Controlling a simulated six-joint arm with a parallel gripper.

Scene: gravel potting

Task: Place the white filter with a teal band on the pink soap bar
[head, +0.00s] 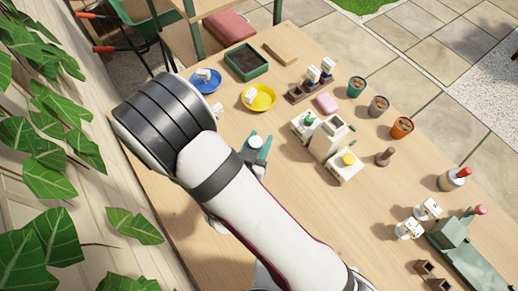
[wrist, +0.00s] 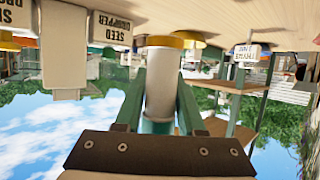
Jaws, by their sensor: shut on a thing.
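My gripper (head: 257,150) is upright over the wooden table, left of the white boxes. It is shut on a white cylinder (head: 256,142), seen from above as a small white top. In the wrist view, which is upside down, the teal fingers grip both sides of the white cylinder (wrist: 163,85). Teal shows at its near end (wrist: 160,127). An orange-yellow edge shows at its far end; I cannot tell whether it belongs to it. The pink soap bar (head: 326,103) lies flat on the table, right of my gripper and beyond the white boxes, with nothing on it.
White boxes (head: 328,140) with green and yellow tops stand between my gripper and the soap. A dark rack (head: 311,86) holding white-topped items is beside the soap. Yellow (head: 271,98) and blue (head: 215,83) saucers, a green tray (head: 245,75) and several pots (head: 378,107) stand around.

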